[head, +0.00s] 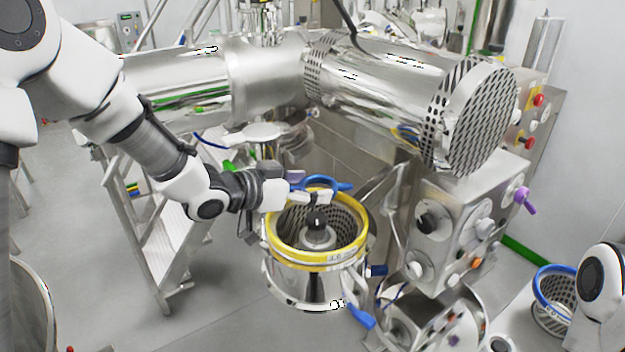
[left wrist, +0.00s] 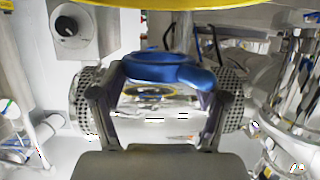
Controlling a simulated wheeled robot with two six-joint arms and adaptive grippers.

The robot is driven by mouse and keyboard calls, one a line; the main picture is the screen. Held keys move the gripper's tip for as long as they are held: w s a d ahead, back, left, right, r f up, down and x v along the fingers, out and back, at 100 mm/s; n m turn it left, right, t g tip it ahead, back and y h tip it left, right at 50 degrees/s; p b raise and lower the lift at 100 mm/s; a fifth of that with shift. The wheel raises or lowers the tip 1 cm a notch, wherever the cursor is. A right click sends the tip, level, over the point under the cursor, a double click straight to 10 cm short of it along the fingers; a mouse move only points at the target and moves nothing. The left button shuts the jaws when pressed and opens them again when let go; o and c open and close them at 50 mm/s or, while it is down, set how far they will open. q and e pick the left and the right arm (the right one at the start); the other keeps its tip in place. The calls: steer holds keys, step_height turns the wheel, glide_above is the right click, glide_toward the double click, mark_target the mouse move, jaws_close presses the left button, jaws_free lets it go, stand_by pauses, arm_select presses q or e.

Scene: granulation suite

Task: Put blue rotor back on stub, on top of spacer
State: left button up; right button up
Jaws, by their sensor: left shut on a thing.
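My left gripper (head: 309,196) is shut on the blue rotor (head: 342,184) and holds it above the yellow-rimmed screen (head: 278,248). In the left wrist view, the rotor (left wrist: 160,72) lies between the two fingers of my left gripper (left wrist: 163,100). The dark, round-topped stub (head: 317,220) stands upright in the middle of the screen. A pale grey ring (head: 318,241), which looks like the spacer, sits around its base. The rotor is apart from the stub, over its far side. My right gripper is out of view.
A large steel mill body (head: 400,90) with a perforated end lies above and behind. A control box (head: 455,215) with knobs stands to the right. Another blue-rimmed basket (head: 553,300) is at the lower right. A step ladder (head: 150,220) stands at left.

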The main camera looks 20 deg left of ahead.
mark_target(308, 221)
arm_select(q)
steer(key=shift+s+f+b, duration=0.35)
steer(key=shift+s+f, duration=0.05)
steer(key=shift+s+f+b, duration=0.15)
steer(key=shift+f+b, duration=0.2)
steer(key=f+b, duration=0.1)
steer(key=w+f+b, duration=0.1)
steer(key=f, duration=0.1)
steer(key=shift+w, duration=0.15)
steer(key=shift+f+b, duration=0.35)
steer(key=shift+b, duration=0.1)
steer(key=shift+s+f+b, duration=0.2)
steer(key=shift+f+b, duration=0.2)
steer(key=shift+f, duration=0.1)
steer(key=shift+s+f+b, duration=0.15)
steer(key=shift+f+b, duration=0.25)
steer(key=shift+f, duration=0.1)
steer(key=shift+w+f+b, duration=0.15)
steer(key=shift+f+b, duration=0.15)
steer(key=shift+f, duration=0.2)
